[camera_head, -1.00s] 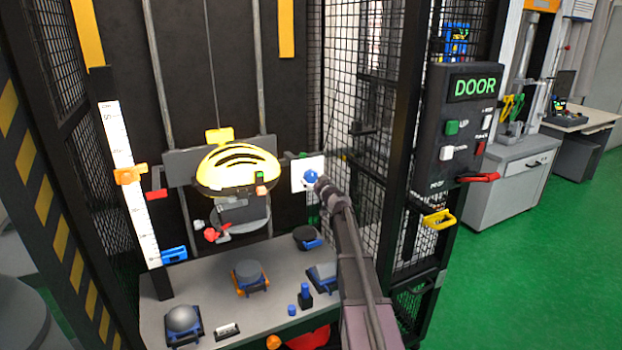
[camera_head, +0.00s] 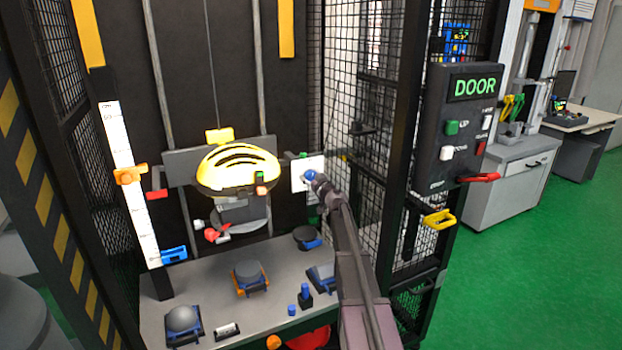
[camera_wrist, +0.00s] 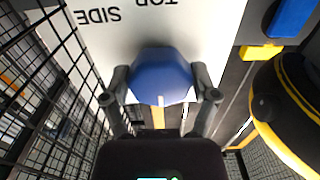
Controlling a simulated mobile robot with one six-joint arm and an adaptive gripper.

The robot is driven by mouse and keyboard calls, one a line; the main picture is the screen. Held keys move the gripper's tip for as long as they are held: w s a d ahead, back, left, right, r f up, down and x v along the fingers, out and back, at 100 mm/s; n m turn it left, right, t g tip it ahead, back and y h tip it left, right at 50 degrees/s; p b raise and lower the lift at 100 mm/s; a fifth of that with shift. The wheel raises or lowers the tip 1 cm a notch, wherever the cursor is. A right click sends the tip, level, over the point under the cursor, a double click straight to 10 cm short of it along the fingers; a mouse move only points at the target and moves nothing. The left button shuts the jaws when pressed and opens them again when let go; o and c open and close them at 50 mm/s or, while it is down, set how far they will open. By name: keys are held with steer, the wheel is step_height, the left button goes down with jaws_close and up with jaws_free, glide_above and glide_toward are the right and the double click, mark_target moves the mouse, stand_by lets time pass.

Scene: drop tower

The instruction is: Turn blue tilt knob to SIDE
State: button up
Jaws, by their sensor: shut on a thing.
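The blue tilt knob (camera_head: 311,175) sits on a white plate (camera_head: 299,168) at the right of the helmet rig. In the wrist view the knob (camera_wrist: 160,75) is a faceted blue block with a pale mark on its lower edge. The plate (camera_wrist: 215,40) shows the words TOP and SIDE upside down, above the knob in that view. My gripper (camera_wrist: 163,88) is shut on the knob, one finger on each side. In the head view my gripper (camera_head: 320,184) reaches the knob from the lower right and hides part of it.
A yellow helmet (camera_head: 238,168) hangs left of the knob. Black mesh cage walls (camera_head: 385,110) stand close on the right, beside the DOOR panel (camera_head: 460,125). Below, a grey bench (camera_head: 215,285) carries several pucks and blocks. Green floor (camera_head: 500,270) is open at right.

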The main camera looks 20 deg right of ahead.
steer(key=shift+m, duration=0.4)
steer(key=m, duration=0.6)
steer(key=shift+w, duration=0.1)
steer(key=m, duration=1.4)
steer(key=shift+m, duration=0.3)
steer(key=m, duration=0.6)
steer(key=shift+m, duration=0.3)
